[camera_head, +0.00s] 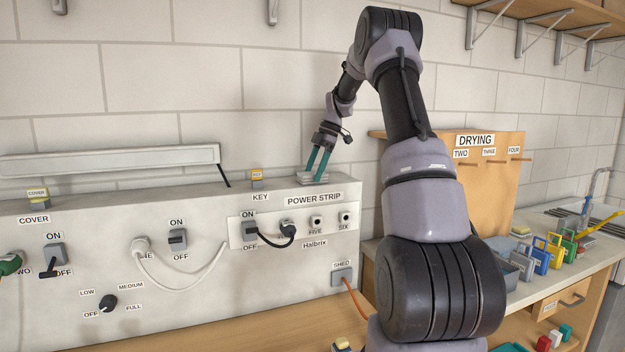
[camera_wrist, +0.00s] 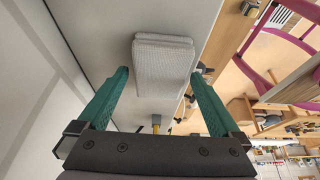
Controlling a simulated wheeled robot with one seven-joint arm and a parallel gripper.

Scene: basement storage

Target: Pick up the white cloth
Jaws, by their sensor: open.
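The white cloth (camera_head: 314,181) lies folded into a flat pad on top of the grey panel ledge, above the POWER STRIP label. In the wrist view the folded cloth (camera_wrist: 164,62) is a light grey-white rectangle between and beyond the finger ends. My gripper (camera_head: 318,170) points down over the cloth with its green fingers apart. In the wrist view my gripper (camera_wrist: 160,76) is open, with one finger on each side of the cloth's near end. I cannot tell whether the fingertips touch the cloth.
A tiled wall stands close behind. The wooden DRYING board (camera_head: 480,185) is to the right, beside a counter with several coloured padlock-like items. Switches and cables are on the panel front.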

